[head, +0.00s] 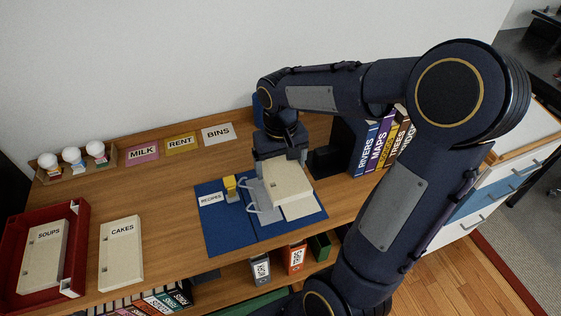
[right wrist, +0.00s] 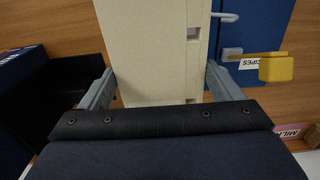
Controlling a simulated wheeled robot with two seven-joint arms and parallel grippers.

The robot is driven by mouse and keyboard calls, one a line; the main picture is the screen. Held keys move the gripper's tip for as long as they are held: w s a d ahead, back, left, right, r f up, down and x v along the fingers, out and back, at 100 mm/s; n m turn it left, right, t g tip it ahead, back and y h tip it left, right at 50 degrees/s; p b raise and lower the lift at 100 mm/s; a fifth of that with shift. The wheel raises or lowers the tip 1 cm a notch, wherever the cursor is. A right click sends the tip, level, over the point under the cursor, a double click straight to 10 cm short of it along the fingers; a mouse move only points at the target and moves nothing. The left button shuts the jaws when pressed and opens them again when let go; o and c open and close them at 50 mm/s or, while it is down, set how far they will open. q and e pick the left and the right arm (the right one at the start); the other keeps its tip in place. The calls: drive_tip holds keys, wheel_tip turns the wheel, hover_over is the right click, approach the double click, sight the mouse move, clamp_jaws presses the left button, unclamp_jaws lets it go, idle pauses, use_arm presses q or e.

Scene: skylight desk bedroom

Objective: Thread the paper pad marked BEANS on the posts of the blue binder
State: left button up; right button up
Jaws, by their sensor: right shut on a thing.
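The blue binder (head: 228,234) lies open on the desk, with a RECIPES label on its left cover. Its pale curved posts (head: 254,209) and yellow lever (head: 229,186) stand near the middle; both also show in the right wrist view. My right gripper (head: 281,160) is shut on a cream pad (head: 288,183), held over the binder's right half, right of the posts. Its marking is not readable. In the right wrist view the pad (right wrist: 152,50) lies between the fingers, its edge holes facing the posts, apart from them. A paler sheet or pad (head: 302,208) shows beneath it.
A CAKES pad (head: 121,255) lies on the desk left of the binder. A SOUPS pad (head: 42,257) lies in a red tray (head: 74,235). MILK, RENT and BINS cards lie at the back. Upright books (head: 378,143) stand right of my gripper.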

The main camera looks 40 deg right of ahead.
drive_tip(key=shift+f+b, duration=2.3)
drive_tip(key=shift+f, duration=0.9)
drive_tip(key=o, duration=1)
drive_tip(key=shift+c, duration=0.2)
wheel_tip(320, 180, up, 8)
drive_tip(key=shift+f, duration=0.1)
